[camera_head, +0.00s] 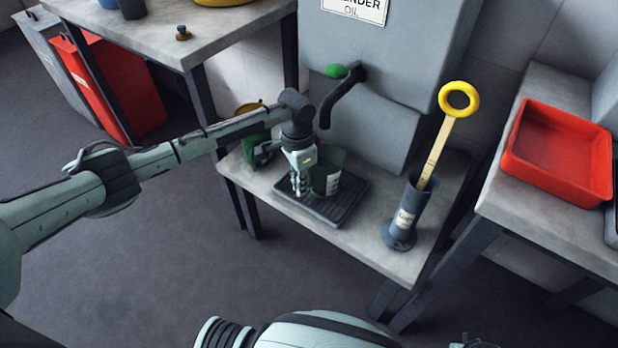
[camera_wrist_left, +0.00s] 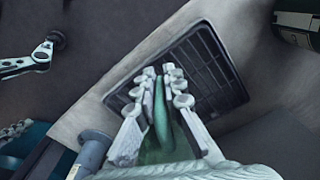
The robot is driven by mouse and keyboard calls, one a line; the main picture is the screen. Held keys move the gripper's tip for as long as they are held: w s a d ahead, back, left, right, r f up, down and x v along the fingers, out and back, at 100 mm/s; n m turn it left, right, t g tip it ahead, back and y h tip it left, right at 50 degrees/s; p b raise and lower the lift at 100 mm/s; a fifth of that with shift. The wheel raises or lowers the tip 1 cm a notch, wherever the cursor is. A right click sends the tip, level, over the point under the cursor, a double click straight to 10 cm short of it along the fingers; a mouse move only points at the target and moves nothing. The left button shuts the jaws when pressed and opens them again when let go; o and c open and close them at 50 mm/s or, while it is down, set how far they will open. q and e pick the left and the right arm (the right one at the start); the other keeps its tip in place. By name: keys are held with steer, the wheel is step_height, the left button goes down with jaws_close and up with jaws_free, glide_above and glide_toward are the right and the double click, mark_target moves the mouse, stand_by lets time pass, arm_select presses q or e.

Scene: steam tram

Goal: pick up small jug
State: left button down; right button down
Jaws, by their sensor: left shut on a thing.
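The small jug (camera_head: 329,172) is green with pale markings on its side. It stands over the black grated drip tray (camera_head: 350,203) under the tank's tap; I cannot tell whether its base touches the grate. My left gripper (camera_head: 299,187) points down at the jug's left side. In the left wrist view, the fingers (camera_wrist_left: 163,88) are shut on a green upright part of the jug (camera_wrist_left: 161,112), above the grate. Much of the jug is hidden there. A white and dark part of my right arm (camera_wrist_left: 40,58) shows at the upper left, too unclear to read its jaws.
A grey tank with a green-handled tap (camera_head: 338,72) stands right behind the jug. A dark cylinder (camera_head: 401,232) holding a yellow-ringed dipstick (camera_head: 459,99) stands to the right. Another green container (camera_head: 258,148) is behind my left wrist. A red tray (camera_head: 560,150) sits on the right table.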

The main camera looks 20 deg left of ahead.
arm_select(q)
steer(key=shift+w+r, duration=0.1)
steer(key=shift+r, duration=0.4)
step_height(320, 180, up, 3)
steer(key=shift+f, duration=0.15)
steer(key=s+a+r, duration=0.2)
steer(key=a+r, duration=0.5)
steer(key=a, duration=0.4)
steer(key=shift+s+a+r, duration=0.15)
steer(key=shift+s+a, duration=0.05)
steer(key=shift+s, duration=0.1)
steer(key=c, duration=2.2)
jaws_free()
jaws_close()
